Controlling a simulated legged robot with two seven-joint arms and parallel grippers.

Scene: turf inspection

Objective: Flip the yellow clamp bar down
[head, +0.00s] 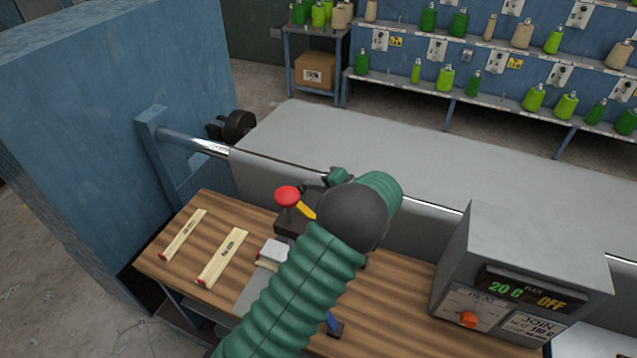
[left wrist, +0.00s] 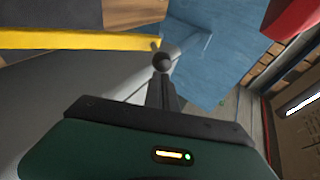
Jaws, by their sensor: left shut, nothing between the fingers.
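The yellow clamp bar (head: 306,211) shows in the head view as a short slanted piece beside a red knob (head: 287,196); my wrist hides the rest. In the left wrist view the yellow bar (left wrist: 75,40) runs from the left edge to just beside my fingertips. My left gripper (left wrist: 162,62) is shut and empty, its tips near the bar's right end. I cannot tell whether they touch. In the head view my green arm and dark wrist cover most of the clamp fixture (head: 291,223). My right gripper is not in view.
The wooden bench (head: 385,310) holds two labelled pale strips (head: 222,258) at left and a grey control box (head: 520,265) at right reading 20 C and OFF. A grey belt (head: 400,160) lies behind. A blue panel (head: 110,120) stands at left. Shelves with bottles stand far back.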

